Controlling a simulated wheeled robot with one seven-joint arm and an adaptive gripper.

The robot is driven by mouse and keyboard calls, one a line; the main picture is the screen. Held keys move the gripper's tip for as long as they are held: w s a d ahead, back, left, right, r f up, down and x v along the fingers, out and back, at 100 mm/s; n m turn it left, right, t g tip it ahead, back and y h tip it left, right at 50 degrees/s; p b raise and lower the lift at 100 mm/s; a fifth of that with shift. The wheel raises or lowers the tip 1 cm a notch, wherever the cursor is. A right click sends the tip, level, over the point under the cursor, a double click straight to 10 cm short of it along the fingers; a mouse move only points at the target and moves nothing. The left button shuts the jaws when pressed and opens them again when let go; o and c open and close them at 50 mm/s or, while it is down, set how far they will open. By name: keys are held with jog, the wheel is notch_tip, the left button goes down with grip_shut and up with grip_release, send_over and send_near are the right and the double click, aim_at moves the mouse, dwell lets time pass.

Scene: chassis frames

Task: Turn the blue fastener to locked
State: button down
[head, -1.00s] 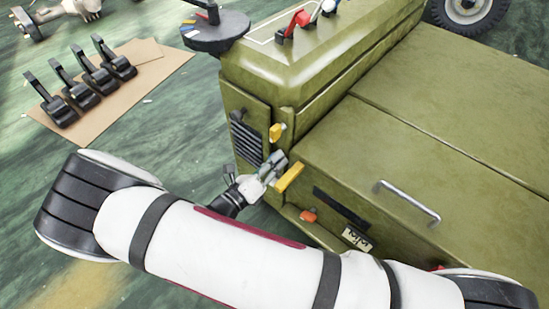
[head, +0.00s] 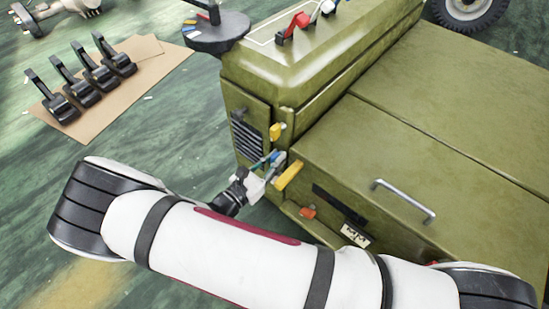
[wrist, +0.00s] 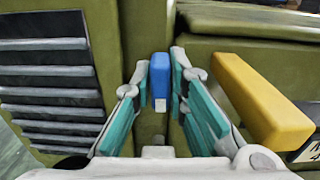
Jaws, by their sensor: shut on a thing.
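The blue fastener (wrist: 160,70) stands upright on the olive chassis, between my finger pads in the wrist view; a small pale patch is at its lower end. In the head view it is a small blue spot (head: 276,158) at the chassis corner. My gripper (wrist: 159,84) is shut on it, with a teal-padded finger on each side. In the head view my gripper (head: 268,165) reaches the corner from the left and partly covers the fastener. I cannot read its locked or unlocked marking.
A yellow bar (wrist: 262,100) sticks out close to the right of my fingers. A louvred vent (wrist: 50,95) is on the left. The head view shows a yellow fastener (head: 276,131) above, an orange one (head: 308,212) below, and a metal handle (head: 404,199) at right.

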jog(key=shift+s, duration=0.1)
dwell(0.3)
jog(key=shift+f, duration=0.1)
jog(key=c, duration=1.6)
grip_release()
jog(key=v, duration=1.2)
